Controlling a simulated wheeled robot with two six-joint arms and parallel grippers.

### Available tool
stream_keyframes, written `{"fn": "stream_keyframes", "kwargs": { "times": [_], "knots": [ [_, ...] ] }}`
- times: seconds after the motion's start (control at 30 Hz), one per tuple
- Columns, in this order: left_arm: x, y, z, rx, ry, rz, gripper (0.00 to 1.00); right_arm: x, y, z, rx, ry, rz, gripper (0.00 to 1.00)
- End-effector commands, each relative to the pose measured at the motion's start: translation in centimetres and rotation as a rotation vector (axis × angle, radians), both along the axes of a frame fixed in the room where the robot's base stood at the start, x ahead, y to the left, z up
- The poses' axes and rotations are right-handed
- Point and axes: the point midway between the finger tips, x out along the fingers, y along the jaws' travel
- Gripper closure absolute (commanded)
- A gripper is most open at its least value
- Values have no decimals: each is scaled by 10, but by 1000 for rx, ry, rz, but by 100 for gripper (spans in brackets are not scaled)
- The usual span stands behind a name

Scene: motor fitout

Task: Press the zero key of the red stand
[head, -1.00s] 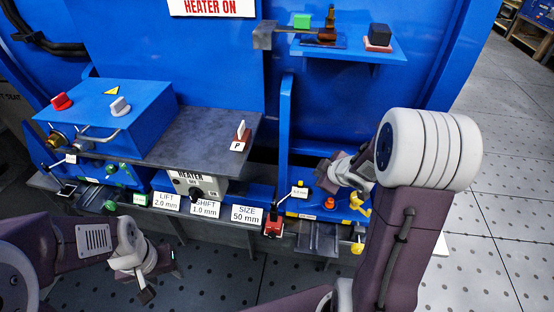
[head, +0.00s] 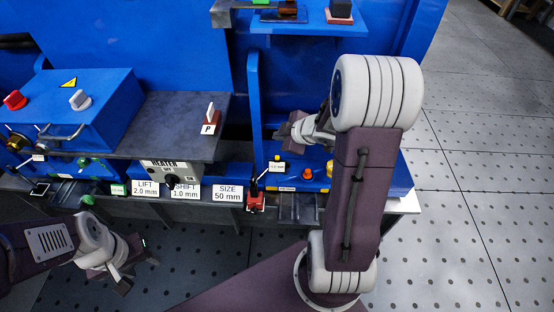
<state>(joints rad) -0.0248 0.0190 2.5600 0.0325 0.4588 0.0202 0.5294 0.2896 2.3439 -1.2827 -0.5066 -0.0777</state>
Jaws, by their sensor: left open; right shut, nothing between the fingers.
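The red stand (head: 256,202) sits at the front edge of the blue bench, right of the "SIZE 50 mm" label. A dark post or arm rises from it toward a small pale readout (head: 277,167). The print on the readout is too small to read, and I cannot make out a zero key. My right gripper (head: 283,133) is shut and empty, above and behind the readout, apart from the stand. My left gripper (head: 142,268) is open and empty at lower left, in front of the bench and well away from the stand.
An orange knob (head: 308,174) and a yellow part (head: 330,168) stand right of the readout, close to my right arm. A blue upright (head: 253,105) rises behind the stand. The heater box (head: 172,173) and labels lie to the left. The floor in front is clear.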

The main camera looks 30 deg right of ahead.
Motion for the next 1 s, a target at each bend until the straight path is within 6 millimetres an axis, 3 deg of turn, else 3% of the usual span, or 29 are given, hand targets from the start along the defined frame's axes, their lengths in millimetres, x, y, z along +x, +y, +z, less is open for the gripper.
{"fn": "stream_keyframes", "kwargs": {
  "times": [0.03,0.1,0.4,1.0],
  "knots": [
    [0,0,-15,0,0,0,51,0,0,-14,-1,0,1,100],
    [0,0,-26,0,0,0,51,0,0,-24,0,-1,-1,100],
    [0,0,-66,0,0,0,51,0,0,-63,1,1,-2,100],
    [0,0,-70,0,0,0,51,0,0,-69,1,0,-1,100]
  ]
}}
